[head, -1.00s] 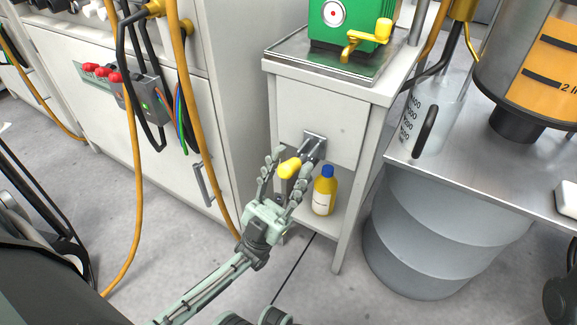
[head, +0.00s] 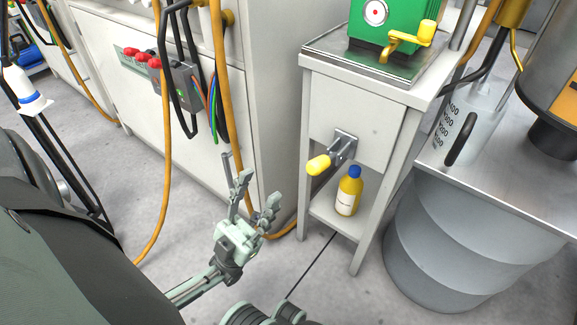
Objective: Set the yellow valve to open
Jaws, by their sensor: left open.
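The valve has a yellow grip (head: 319,165) on a short metal lever. The lever comes from a metal plate (head: 344,141) on the front of a white stand, and its grip points toward the lower left. My left gripper (head: 258,191) is open and empty, to the lower left of the yellow grip and clear of it. Its fingers point up, and floor shows between them and the stand. My right gripper does not show.
A yellow bottle (head: 348,191) with a blue cap stands on the stand's lower shelf, just below the valve. A green box (head: 388,22) with a yellow crank sits on top. A grey drum (head: 440,235) stands right. An orange hose (head: 222,80) hangs by the cabinet at left.

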